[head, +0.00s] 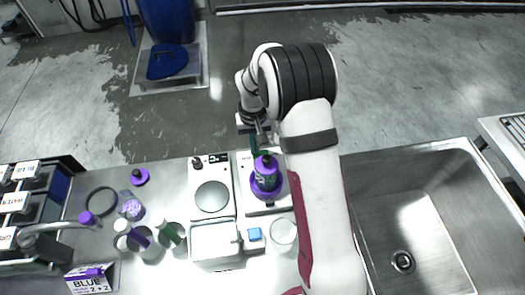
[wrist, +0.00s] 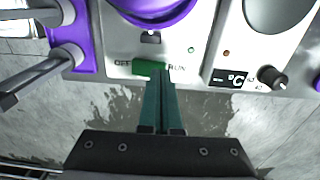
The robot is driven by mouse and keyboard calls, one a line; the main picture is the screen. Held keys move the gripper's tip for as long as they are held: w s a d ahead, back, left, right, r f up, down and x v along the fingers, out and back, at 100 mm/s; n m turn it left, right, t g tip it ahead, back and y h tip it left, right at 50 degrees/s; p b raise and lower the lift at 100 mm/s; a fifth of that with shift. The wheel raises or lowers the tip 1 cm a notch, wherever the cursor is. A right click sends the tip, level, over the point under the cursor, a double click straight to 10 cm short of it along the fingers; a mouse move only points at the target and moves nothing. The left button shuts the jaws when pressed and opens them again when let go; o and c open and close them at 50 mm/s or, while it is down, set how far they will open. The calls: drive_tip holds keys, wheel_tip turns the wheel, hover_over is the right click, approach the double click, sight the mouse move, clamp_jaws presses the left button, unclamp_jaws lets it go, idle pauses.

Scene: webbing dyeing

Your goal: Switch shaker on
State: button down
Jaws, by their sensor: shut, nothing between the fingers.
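The shaker (head: 245,172) is a white unit at the bench's far edge, with a purple-based dark bottle (head: 266,180) standing on it. In the wrist view its front panel (wrist: 115,48) shows a green switch (wrist: 148,67) between the labels OFF and RUN. The switch looks nearer the middle; I cannot tell its exact setting. A small green light (wrist: 191,50) sits on the panel. My gripper (wrist: 160,88) is shut and empty, its green fingertips at the switch's lower right edge; contact is unclear. In the head view my gripper (head: 256,146) is at the shaker's far edge.
A hot plate (head: 211,196) with a knob (wrist: 272,80) stands beside the shaker. A grey basin (head: 215,245), beaker (head: 283,234) and blue block (head: 254,234) are nearer. A sink (head: 415,215) lies right. In the wrist view, a purple part (wrist: 85,45) with metal rods is at left.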

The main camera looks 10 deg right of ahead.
drive_tip(key=shift+f, duration=0.35)
wheel_tip(320, 180, up, 7)
drive_tip(key=shift+f, duration=0.15)
idle(0.6)
drive_tip(key=shift+s+r, duration=0.15)
drive_tip(key=shift+r, duration=0.2)
drive_tip(key=shift+m, duration=0.8)
drive_tip(key=s+r, duration=0.4)
drive_tip(key=s, duration=0.1)
drive_tip(key=s+d+r, duration=0.1)
drive_tip(key=s+r, duration=0.1)
drive_tip(key=shift+s+r, duration=0.25)
drive_tip(key=shift+r, duration=0.15)
drive_tip(key=s+r+m+y, duration=0.1)
drive_tip(key=s+m, duration=0.1)
drive_tip(key=s, duration=1)
drive_tip(key=s+r+m, duration=0.2)
drive_tip(key=s, duration=0.9)
drive_tip(key=shift+s+a+y, duration=0.25)
drive_tip(key=shift+s+y, duration=0.1)
drive_tip(key=shift+y, duration=0.05)
